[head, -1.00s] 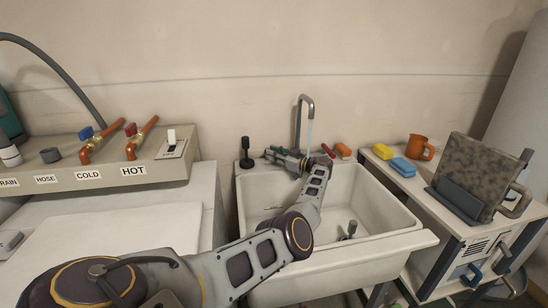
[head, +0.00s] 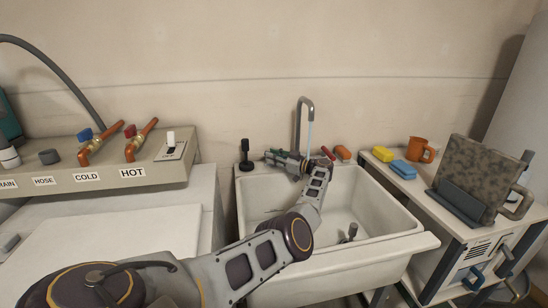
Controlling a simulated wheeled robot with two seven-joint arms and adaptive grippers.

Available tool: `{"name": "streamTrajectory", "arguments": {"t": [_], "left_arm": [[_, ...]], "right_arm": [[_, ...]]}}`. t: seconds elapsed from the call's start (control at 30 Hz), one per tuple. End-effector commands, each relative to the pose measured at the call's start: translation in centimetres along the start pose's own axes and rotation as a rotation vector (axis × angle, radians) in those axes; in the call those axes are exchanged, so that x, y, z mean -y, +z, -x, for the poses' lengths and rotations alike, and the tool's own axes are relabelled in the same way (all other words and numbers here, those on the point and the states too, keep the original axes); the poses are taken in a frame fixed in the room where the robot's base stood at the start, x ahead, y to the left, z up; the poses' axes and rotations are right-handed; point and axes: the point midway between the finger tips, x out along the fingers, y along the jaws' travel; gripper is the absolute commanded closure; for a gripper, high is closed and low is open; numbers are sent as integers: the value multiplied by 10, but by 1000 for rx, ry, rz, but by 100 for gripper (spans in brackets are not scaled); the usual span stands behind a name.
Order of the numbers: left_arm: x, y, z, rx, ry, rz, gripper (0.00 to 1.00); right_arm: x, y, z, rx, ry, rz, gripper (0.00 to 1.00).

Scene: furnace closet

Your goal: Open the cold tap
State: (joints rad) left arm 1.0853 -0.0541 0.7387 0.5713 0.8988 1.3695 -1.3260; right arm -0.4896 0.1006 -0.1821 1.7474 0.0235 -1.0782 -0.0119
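The sink (head: 378,234) has a grey gooseneck spout (head: 304,101) at its back, with a thin bluish stream of water below its mouth. A red tap handle (head: 327,153) shows right of the spout. My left arm reaches over the basin, and my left gripper (head: 271,157) is at the back rim, left of the spout. It covers the place left of the spout, so any cold handle there is hidden. Its fingers are small and dark, and I cannot tell whether they are open or touching anything. My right gripper is out of view.
On the left ledge are a blue-handled valve (head: 85,135) labelled COLD and a red-handled valve (head: 130,131) labelled HOT. A black plunger-like object (head: 245,154) stands left of my gripper. Sponges (head: 403,168) and an orange mug (head: 420,149) are on the right cabinet.

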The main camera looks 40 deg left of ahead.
Motion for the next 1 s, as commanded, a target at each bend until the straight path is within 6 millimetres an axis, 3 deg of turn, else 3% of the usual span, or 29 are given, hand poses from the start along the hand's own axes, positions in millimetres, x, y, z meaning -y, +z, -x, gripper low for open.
{"name": "streamTrajectory", "arguments": {"t": [0.03,0.57,1.0], "left_arm": [[1,7,3,10,4,-7,58],[-1,2,6,3,5,-1,58],[-1,3,57,5,6,-2,58]], "right_arm": [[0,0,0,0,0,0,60],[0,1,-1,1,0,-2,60],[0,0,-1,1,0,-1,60]]}}
